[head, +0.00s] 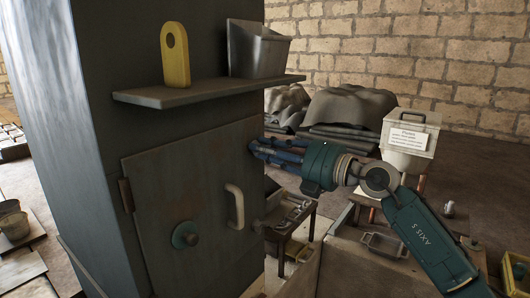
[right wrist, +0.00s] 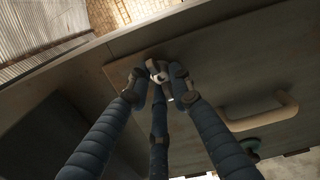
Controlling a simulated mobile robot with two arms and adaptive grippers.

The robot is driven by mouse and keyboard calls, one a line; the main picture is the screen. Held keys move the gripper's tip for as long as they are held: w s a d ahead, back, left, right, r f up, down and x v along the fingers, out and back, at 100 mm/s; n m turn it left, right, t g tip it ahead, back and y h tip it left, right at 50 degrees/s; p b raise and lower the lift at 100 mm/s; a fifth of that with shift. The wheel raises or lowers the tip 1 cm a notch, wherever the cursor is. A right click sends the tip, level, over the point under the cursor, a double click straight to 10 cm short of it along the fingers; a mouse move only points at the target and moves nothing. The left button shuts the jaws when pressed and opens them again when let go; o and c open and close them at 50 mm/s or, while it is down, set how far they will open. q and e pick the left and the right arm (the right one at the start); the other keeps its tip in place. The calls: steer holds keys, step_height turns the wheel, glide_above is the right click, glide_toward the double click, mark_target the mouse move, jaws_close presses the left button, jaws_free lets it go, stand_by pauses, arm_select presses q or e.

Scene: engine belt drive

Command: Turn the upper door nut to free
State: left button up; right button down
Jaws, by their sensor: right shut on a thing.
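A grey metal cabinet door (head: 170,195) fills the middle left of the head view. The upper door nut (right wrist: 155,70), small and metallic, sits near the door's corner in the right wrist view. My right gripper (head: 258,147) reaches the door's upper right edge, with its blue fingers pointing left. In the right wrist view its three fingers (right wrist: 160,80) are closed around the nut, which is partly covered. In the head view the nut is hidden behind the fingers. My left gripper is not in view.
A curved door handle (head: 235,208) and a round green knob (head: 185,235) stick out from the door. Above is a shelf (head: 205,90) with a yellow tag (head: 175,55) and a metal bin (head: 257,50). A low table (head: 290,222) with small parts stands right of the cabinet.

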steer(key=shift+f+n+b, duration=0.15)
steer(key=shift+n+b, duration=2.85)
steer(key=shift+n, duration=1)
steer(key=shift+f+n+b, duration=0.1)
steer(key=shift+n+b, duration=2.85)
steer(key=shift+n, duration=1.05)
steer(key=shift+r, duration=0.1)
steer(key=c, duration=1.6)
jaws_free()
steer(key=shift+w+d, duration=0.1)
steer(key=shift+w, duration=0.05)
steer(key=v, duration=1.2)
